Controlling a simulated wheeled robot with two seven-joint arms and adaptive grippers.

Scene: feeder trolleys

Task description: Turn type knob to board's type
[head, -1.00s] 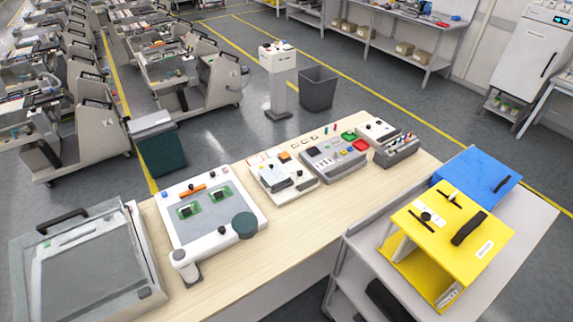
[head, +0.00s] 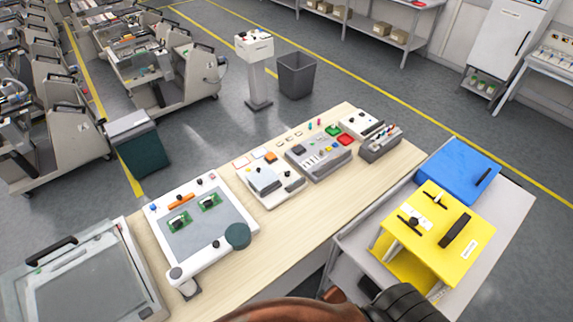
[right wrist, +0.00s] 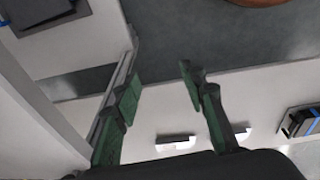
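Two green boards (head: 178,220) (head: 209,202) with dark parts lie on the grey panel of a white fixture (head: 245,208) at the left of the wooden bench, in the head view. Small dark knobs show on the fixture and on the bench devices; which is the type knob, and any marking, is too small to tell. My right gripper (right wrist: 157,95) is open and empty in the right wrist view, its green-padded fingers apart over a pale surface and dark floor. A brown and black arm part of mine crosses the bottom of the head view. My left gripper is not in view.
A grey control box (head: 318,157) and a white device (head: 268,183) stand along the bench (head: 232,270). A glass-lidded case (head: 85,275) is at lower left. A yellow stand (head: 440,225) and a blue box (head: 455,170) sit on a grey cart at right. A white pedestal (head: 256,80) stands behind.

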